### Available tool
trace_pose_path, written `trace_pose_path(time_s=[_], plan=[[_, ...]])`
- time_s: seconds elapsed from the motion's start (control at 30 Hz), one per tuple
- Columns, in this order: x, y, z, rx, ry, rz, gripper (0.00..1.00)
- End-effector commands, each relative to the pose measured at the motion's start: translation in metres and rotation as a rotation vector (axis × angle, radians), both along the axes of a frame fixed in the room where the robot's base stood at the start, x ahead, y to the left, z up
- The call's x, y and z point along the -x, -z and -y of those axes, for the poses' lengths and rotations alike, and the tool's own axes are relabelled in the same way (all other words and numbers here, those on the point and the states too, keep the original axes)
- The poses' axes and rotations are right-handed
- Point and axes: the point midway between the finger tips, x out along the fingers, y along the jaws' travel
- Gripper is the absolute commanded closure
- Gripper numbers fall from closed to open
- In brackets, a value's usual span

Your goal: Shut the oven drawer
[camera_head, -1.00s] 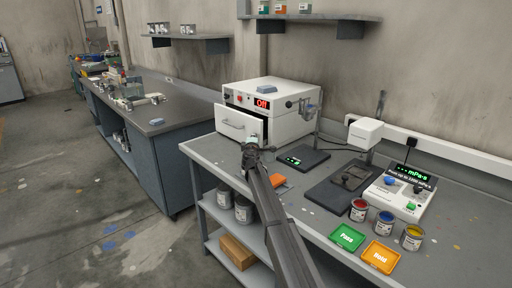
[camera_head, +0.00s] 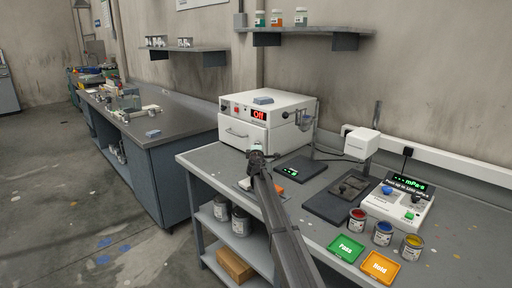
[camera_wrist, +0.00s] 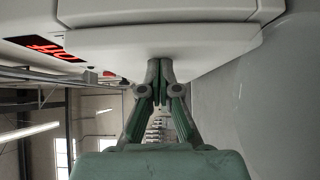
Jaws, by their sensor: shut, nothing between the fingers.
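The white oven (camera_head: 285,110) stands at the back of the bench, with a red "Off" display on its front. Its drawer (camera_head: 236,134) is in the lower front and looks flush or nearly flush with the oven face; any small remaining gap is hard to judge. The drawer handle shows on its left part. My gripper (camera_head: 257,153) is at the right part of the drawer front. In the wrist view my closed, empty fingers (camera_wrist: 160,72) point at the pale drawer front (camera_wrist: 215,48) and appear to touch it or nearly so.
A small black scale (camera_head: 300,169), a dark stand plate (camera_head: 341,195) and a viscosity meter (camera_head: 397,204) stand right of the oven. Paint cans (camera_head: 383,233) and green and orange trays (camera_head: 345,248) lie nearer. A dark counter (camera_head: 150,112) stands left across a gap.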

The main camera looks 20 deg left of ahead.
Motion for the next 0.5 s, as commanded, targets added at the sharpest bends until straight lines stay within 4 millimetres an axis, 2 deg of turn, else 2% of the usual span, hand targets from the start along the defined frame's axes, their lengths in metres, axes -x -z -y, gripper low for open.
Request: trace_pose_path(time_s=[0.07,0.23,0.4,0.5], plan=[[-0.004,-0.002,0.004,0.001,0.011,0.001,1.0],[0.01,-0.001,0.0,-0.001,0.009,0.002,1.0],[0.035,0.0,-0.009,0.0,0.008,0.003,1.0],[0.057,0.0,0.0,-0.001,0.008,0.002,1.0]])
